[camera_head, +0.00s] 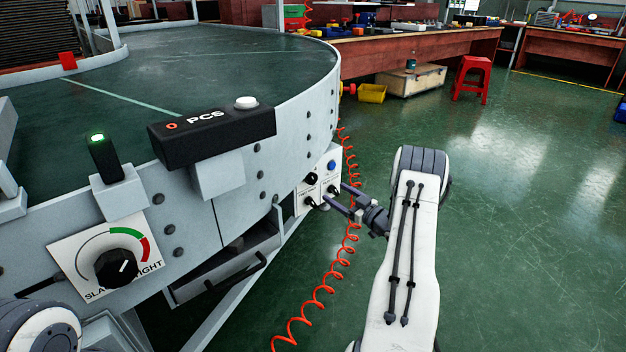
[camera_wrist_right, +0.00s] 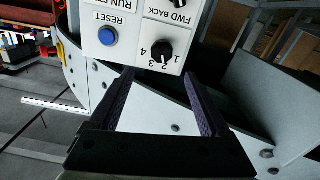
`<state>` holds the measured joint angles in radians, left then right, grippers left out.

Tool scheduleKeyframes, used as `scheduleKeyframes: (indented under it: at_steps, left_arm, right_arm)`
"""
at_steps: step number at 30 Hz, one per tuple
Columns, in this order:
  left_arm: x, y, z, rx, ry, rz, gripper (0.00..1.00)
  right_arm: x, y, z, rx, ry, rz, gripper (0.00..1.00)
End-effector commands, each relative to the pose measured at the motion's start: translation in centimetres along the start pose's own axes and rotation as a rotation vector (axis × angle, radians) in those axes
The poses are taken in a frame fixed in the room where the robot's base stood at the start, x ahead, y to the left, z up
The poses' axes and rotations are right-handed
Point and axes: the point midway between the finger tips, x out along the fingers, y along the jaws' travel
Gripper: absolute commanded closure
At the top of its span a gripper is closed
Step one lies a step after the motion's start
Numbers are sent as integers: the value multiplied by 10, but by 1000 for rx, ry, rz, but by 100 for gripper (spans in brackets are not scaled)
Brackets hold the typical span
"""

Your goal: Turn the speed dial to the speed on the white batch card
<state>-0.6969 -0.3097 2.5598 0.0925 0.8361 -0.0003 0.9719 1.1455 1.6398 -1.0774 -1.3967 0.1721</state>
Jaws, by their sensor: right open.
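The speed dial (camera_wrist_right: 161,50) is a black knob with the numbers 1 to 4 beside it on a white control panel (camera_wrist_right: 124,62). I cannot make out its pointer setting. In the head view the panel (camera_head: 322,176) is on the conveyor's side, and the dial (camera_head: 311,179) is its upper left knob. My right gripper (camera_head: 334,192) is open in front of the panel; in the wrist view its fingertips (camera_wrist_right: 157,72) are spread to either side of the dial, nothing between them. My left gripper is not in view. I see no white batch card.
A blue RESET button (camera_wrist_right: 107,36) is beside the dial. The curved conveyor (camera_head: 220,60) carries a black PCS box (camera_head: 212,135) and a SLACK/TIGHT knob (camera_head: 115,268). A coiled red hose (camera_head: 318,296) hangs near my right arm. Open green floor is at right.

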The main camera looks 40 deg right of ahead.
Motion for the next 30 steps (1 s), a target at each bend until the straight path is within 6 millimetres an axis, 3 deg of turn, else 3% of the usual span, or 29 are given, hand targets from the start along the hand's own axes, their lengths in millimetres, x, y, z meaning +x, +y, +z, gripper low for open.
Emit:
scheduleKeyframes:
  at_steps: [9,15,28,29,30]
  left_arm:
    - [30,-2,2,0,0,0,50]
    - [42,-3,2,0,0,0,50]
    - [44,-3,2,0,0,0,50]
    - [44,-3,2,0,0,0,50]
    - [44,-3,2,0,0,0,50]
  right_arm:
    - [60,-5,4,-3,3,-8,19]
    - [88,-3,2,-2,1,-4,19]
    - [98,0,0,0,0,0,19]
    - [98,0,0,0,0,0,27]
    - [98,-1,0,0,0,0,42]
